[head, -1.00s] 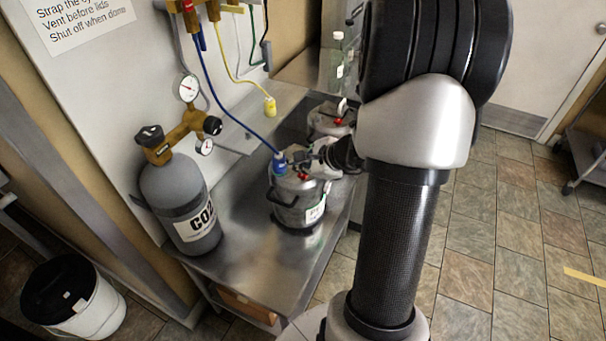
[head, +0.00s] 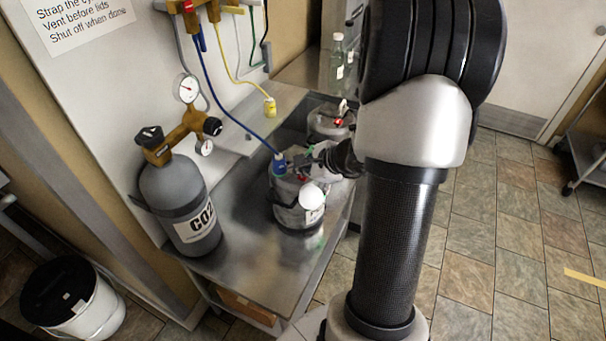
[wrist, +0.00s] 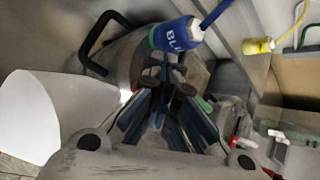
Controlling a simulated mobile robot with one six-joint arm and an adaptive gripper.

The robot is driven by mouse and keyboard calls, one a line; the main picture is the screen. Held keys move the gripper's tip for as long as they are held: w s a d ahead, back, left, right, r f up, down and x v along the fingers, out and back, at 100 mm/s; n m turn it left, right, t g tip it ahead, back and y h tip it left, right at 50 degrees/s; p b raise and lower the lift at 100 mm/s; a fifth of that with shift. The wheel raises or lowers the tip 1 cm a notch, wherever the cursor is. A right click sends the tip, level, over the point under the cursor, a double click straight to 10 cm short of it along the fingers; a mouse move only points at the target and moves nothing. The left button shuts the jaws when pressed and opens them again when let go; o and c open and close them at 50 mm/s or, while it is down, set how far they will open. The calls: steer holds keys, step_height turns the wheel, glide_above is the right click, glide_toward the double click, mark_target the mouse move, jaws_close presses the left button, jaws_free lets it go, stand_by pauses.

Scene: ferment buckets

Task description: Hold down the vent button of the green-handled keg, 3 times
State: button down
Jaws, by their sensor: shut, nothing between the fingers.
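The nearer steel keg (head: 285,212) stands on the steel bench in the head view, with a blue connector (head: 280,164) on its top. In the wrist view its lid (wrist: 127,62), a black handle (wrist: 95,45) and the blue connector (wrist: 178,35) show. My gripper (wrist: 174,80) is shut and empty, its fingertips at the keg's top beside the connector. The vent button is hidden behind the fingers; contact cannot be made out. A smooth white plume-like shape (wrist: 32,115) stands out from the keg; it also shows in the head view (head: 312,196). A small green part (wrist: 205,104) shows beside the fingers.
A second keg (head: 328,122) with a red part on top stands behind. A CO2 cylinder (head: 180,200) stands at left. Blue and yellow hoses (head: 229,60) hang from the wall manifold. A bottle (head: 337,58) stands at the back. The bench front is clear.

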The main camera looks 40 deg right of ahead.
mark_target(301, 178)
steer(key=shift+f, duration=0.2)
steer(key=shift+r, duration=0.15)
steer(key=shift+r+p, duration=0.7)
steer(key=shift+r, duration=0.2)
steer(key=shift+r, duration=0.15)
step_height(301, 178, up, 5)
steer(key=p, duration=0.3)
steer(key=shift+p, duration=0.35)
